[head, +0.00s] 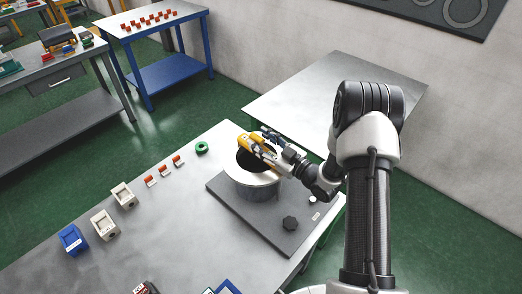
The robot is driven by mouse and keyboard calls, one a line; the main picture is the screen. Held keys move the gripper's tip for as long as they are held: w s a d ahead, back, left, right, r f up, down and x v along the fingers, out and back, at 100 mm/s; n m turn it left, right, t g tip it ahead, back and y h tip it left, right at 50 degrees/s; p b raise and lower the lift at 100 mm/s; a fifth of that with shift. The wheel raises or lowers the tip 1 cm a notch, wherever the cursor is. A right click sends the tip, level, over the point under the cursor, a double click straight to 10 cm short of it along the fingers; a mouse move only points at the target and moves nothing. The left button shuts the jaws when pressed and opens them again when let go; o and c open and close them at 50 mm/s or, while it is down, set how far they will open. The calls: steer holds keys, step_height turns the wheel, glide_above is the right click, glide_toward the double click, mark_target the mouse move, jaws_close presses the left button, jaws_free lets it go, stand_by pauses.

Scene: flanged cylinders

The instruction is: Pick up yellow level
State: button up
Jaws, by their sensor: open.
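The yellow level (247,143) is in the head view, at the top of the grey flanged cylinder (253,183). It appears to lie across the cylinder's rim, over the dark opening. My gripper (266,143) comes in from the right and is open, with its fingers right at the level. It covers part of the level and of the rim. I cannot tell whether the fingers touch the level.
A green ring (202,148), small orange-and-white pieces (164,171), beige blocks (104,224) and a blue block (73,240) line the metal table (160,240). An empty table (330,95) stands behind.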

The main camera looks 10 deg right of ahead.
jaws_close()
stand_by(0.3)
stand_by(0.3)
